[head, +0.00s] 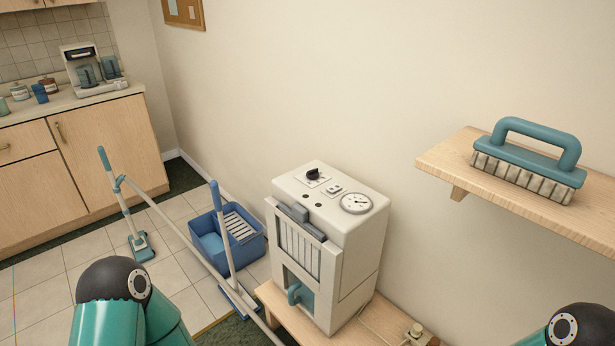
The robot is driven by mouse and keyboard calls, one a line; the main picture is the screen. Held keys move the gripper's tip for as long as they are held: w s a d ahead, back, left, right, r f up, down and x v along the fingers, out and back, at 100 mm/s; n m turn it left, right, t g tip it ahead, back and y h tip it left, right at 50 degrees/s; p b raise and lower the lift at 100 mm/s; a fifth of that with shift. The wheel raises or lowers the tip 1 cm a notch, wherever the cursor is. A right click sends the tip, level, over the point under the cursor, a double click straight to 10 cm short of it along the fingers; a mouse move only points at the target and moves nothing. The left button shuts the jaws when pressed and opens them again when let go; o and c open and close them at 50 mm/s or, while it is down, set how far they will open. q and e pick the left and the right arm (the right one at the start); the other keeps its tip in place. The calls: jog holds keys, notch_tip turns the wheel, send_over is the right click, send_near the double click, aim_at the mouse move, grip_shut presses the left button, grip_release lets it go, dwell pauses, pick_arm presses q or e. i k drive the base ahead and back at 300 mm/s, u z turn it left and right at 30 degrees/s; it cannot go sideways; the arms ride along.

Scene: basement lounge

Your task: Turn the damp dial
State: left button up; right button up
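A white box-shaped appliance (354,272) stands on a low wooden bench against the wall. Its top carries a black dial (313,174) on a small marked plate, and a round gauge (356,203) nearer the right. The dial's labels are too small to read, so I cannot tell whether this is the damp dial. Parts of my arms show at the bottom left and bottom right corners, well apart from the appliance. Neither gripper is in view.
A wooden shelf (448,158) at the right holds a large teal-handled brush (528,160). A blue mop bucket (252,250) and long-handled mops stand left of the appliance. The low bench (285,318) lies under it. A counter (62,103) is at the far left.

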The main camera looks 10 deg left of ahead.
aim_at(313, 174)
jog(key=k, duration=1.15)
jog(key=u, duration=0.4)
jog(key=i, duration=0.7)
jog(key=u, duration=0.65)
jog(key=i, duration=1.55)
jog(key=z, duration=0.75)
